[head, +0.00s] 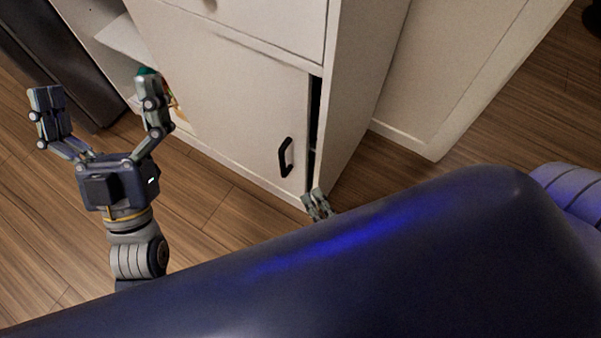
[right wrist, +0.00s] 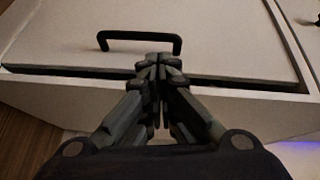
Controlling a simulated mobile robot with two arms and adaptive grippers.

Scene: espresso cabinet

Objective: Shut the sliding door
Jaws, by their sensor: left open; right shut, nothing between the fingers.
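The sliding door (head: 238,119) is a white panel with a black handle (head: 286,157) near its right edge. A narrow dark gap shows between the door's right edge and the cabinet's side wall (head: 353,89). At the door's left, the cabinet is open. My right gripper (head: 318,203) is shut and empty at the lower right corner of the door, by the gap. In the right wrist view its fingertips (right wrist: 158,63) are at the door's edge, just by the handle (right wrist: 139,39); I cannot tell whether they touch. My left gripper (head: 97,95) is open and empty, left of the door.
A drawer front (head: 263,22) is above the door. A black appliance or panel (head: 64,62) stands at the left. The wooden floor (head: 215,215) before the cabinet is clear. My arm hides the lower right.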

